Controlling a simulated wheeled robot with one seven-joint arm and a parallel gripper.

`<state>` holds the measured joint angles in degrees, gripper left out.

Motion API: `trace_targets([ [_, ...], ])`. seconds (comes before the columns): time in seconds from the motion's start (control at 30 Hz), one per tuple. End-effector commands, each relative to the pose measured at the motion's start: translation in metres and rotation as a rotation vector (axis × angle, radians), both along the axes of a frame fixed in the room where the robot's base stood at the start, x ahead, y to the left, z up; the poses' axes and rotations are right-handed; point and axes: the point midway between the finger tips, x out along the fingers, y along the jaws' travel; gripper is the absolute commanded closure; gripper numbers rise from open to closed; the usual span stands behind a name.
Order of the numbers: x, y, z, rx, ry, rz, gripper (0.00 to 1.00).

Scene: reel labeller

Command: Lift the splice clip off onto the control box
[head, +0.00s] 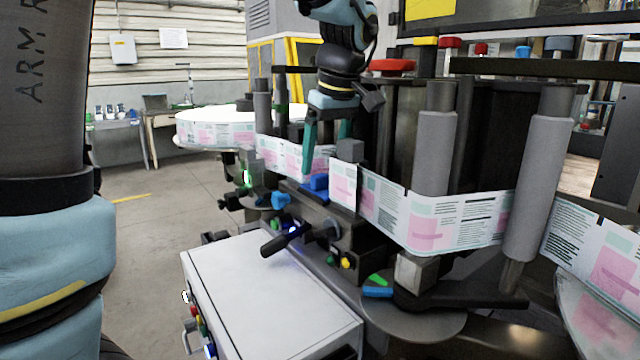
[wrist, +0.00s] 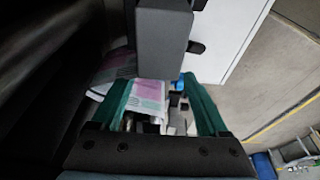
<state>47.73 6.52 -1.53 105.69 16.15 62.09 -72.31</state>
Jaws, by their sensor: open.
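A small blue piece (head: 318,182) sits on the dark mechanism beside the printed label web; it may be the splice clip, but I cannot tell for sure. A blue bit (wrist: 179,84) also shows beside the right finger in the wrist view. My gripper (head: 325,150) has teal fingers pointing down, open, just above and around the web near this piece. In the wrist view my gripper (wrist: 157,84) has web between its fingers, with no visible grip on anything. The control box (head: 265,275) has a bare pale top, front left of the machine.
Grey rollers (head: 434,140) carry the label web (head: 455,222) to the right. A black handle (head: 283,240) juts over the box's back edge.

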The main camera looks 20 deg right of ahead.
Motion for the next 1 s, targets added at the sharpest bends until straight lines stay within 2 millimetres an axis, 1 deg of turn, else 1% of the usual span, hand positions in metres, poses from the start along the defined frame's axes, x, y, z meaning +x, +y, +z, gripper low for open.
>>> trace_targets([
  [0.2,0.009,0.003,-0.028,0.005,0.002,-0.001,0.22],
  [0.3,0.010,0.003,-0.033,0.002,0.001,-0.001,0.22],
  [0.5,0.010,0.003,-0.034,0.001,0.000,-0.001,0.22],
  [0.57,0.011,0.003,-0.034,0.001,0.000,-0.001,0.28],
  [1.0,0.010,0.003,-0.034,0.001,0.000,-0.001,0.78],
])
